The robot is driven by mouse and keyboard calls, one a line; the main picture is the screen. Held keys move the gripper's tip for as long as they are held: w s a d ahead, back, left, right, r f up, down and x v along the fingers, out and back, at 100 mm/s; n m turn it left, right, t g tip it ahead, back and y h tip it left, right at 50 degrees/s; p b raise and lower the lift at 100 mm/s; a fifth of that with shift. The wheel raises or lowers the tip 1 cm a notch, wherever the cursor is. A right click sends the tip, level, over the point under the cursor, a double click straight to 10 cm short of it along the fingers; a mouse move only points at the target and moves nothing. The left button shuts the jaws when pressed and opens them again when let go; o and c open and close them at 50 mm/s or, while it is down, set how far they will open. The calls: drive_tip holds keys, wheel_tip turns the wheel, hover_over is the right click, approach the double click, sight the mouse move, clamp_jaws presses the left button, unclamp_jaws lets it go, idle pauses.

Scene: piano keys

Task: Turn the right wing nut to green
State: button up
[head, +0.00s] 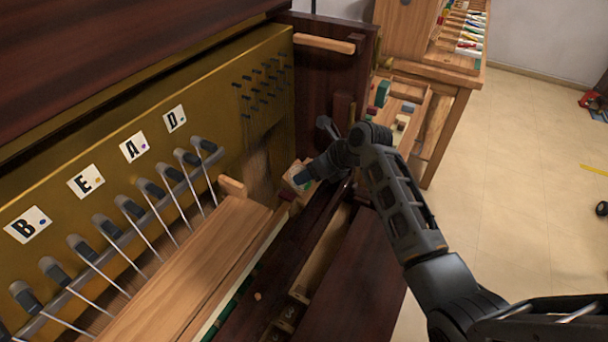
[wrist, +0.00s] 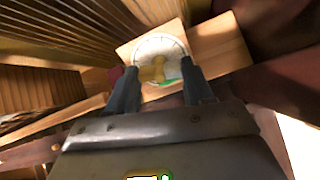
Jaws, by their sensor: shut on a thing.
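A brass-yellow wing nut (wrist: 152,73) sits in the middle of a round white dial (wrist: 158,44) in the wrist view. A green patch (wrist: 168,83) shows at the dial's lower edge, close to the fingers. The dial is on a light wooden block (wrist: 226,45). My gripper (wrist: 159,69) is shut on the wing nut, one finger on each side of it. In the head view, my gripper (head: 303,178) reaches the block at the right end of the piano's inside, and the wing nut is hidden there. I cannot tell exactly where the wing nut points.
A gold panel (head: 215,95) with letter cards and a row of hammers (head: 120,210) lie to the left. A wooden rail (head: 190,265) and dark piano parts surround the block closely. A wooden bench (head: 440,75) with small items stands behind. The floor at right is mostly open.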

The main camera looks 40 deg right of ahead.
drive_tip(key=m, duration=0.3)
drive_tip(key=o, duration=1)
drive_tip(key=shift+r, duration=0.1)
drive_tip(key=shift+v, duration=5.45)
drive_tip(key=shift+c, duration=0.4)
